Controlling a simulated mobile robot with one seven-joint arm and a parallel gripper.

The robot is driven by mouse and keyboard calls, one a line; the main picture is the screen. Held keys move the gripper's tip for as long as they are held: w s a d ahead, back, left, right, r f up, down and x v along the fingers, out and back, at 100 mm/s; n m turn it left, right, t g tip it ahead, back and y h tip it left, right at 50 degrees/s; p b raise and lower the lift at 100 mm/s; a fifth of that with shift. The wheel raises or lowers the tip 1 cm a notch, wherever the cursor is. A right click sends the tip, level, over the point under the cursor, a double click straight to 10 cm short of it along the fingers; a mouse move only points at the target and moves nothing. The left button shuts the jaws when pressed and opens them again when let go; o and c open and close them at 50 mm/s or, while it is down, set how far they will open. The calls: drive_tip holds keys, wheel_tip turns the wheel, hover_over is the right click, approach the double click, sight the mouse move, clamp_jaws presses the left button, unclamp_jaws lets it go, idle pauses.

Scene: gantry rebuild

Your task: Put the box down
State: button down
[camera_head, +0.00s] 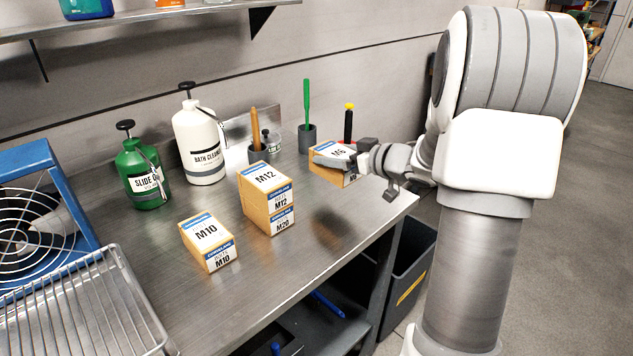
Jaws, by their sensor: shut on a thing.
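My gripper (353,162) is shut on a small cardboard box (330,149) with a white top label that seems to read M6 or M8. The box is near the right end of the metal bench (290,258), and a dark shadow on the bench below suggests it is held above the surface. My gripper hides part of the box's right side. An M12 box (266,178) sits on top of an M20 box (283,220) to the left. An M10 box (207,241) stands alone further left and nearer.
A green bottle (143,175) and a white bottle (199,141) stand at the back. Cups with a green tool (307,104) and a yellow-topped tool (348,124) are behind the held box. A wire rack (80,305) is front left. Bench right of the stack is clear.

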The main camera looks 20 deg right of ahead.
sight(349, 181)
drive_tip(key=w+a+f, duration=0.1)
drive_tip(key=w+a+f+b, duration=0.1)
drive_tip(key=w, duration=0.1)
drive_tip(key=w+a+f, duration=0.1)
drive_tip(key=shift+w+a+f, duration=0.15)
drive_tip(key=shift+w+f, duration=0.05)
drive_tip(key=shift+w, duration=0.1)
drive_tip(key=shift+f+b, duration=1)
drive_tip(key=shift+f, duration=0.9)
drive_tip(key=shift+f, duration=0.15)
unclamp_jaws()
drive_tip(key=shift+f, duration=0.1)
drive_tip(key=shift+r, duration=0.25)
drive_tip(key=p+v, duration=0.2)
drive_tip(key=v, duration=1)
drive_tip(key=shift+p, duration=0.3)
